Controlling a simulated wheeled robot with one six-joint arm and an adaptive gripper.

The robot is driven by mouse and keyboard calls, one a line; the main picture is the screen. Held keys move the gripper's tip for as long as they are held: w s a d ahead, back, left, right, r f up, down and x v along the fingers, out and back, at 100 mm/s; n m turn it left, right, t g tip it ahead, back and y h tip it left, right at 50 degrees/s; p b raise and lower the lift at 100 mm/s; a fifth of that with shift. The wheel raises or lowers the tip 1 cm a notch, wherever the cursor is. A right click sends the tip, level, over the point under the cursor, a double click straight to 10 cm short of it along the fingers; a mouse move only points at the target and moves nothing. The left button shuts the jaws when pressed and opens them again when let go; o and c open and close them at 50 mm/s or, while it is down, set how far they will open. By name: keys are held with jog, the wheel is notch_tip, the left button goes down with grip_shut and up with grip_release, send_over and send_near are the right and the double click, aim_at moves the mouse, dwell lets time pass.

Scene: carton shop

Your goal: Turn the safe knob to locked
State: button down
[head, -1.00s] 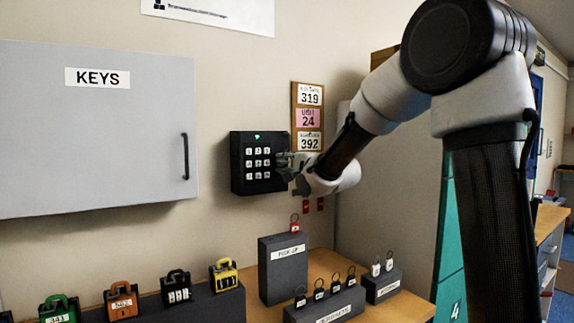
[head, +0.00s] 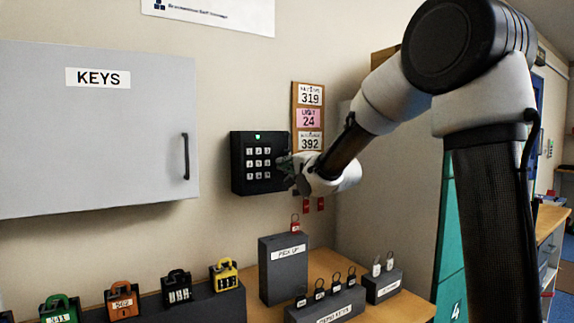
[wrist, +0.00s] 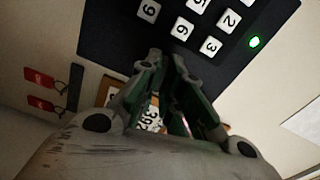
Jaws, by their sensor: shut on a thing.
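The safe is a black keypad box (head: 260,162) on the wall with white number keys and a lit green light (head: 257,136). It also fills the top of the wrist view (wrist: 205,30), its green light (wrist: 254,42) lit there too. My gripper (head: 287,165) is at the box's right edge, and its dark green fingers (wrist: 168,62) point at that edge in the wrist view. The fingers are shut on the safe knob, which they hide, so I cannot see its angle.
A grey KEYS cabinet (head: 95,130) hangs to the left. A board with number cards (head: 308,118) is close beside my gripper. Red tags (wrist: 40,78) hang nearby. Below, a grey PICK UP block (head: 283,270) and several padlocks stand on the wooden bench (head: 400,308).

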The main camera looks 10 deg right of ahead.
jog(key=shift+n, duration=7.8)
jog(key=shift+f, duration=0.1)
jog(key=c, duration=1.6)
grip_release()
jog(key=v, duration=1.2)
